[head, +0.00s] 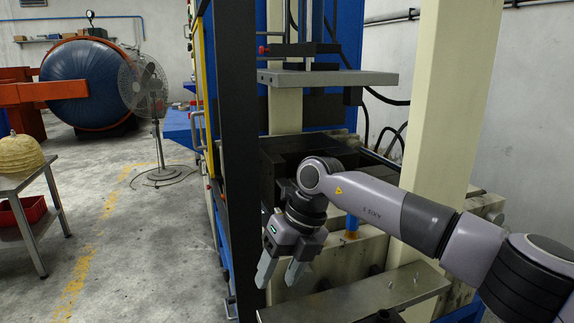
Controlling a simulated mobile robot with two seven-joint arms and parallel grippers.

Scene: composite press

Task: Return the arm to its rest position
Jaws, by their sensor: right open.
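My right arm (390,208) comes in from the right edge and reaches across the front of the press. My right gripper (282,268) hangs at its end, pointing down, with its two fingers apart and nothing between them. It is in front of the press bed, close to a dark upright post (237,150) on its left and near the left end of a metal shelf (365,293). I cannot tell whether it touches either. My left gripper is not in view.
The press has a flat upper plate (328,78) and a cream column (447,100). A metal table (22,182) with a yellow domed object (20,153) stands at left, above a red bin (24,210). A fan (155,100) and blue tank (82,84) stand behind. The floor between is clear.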

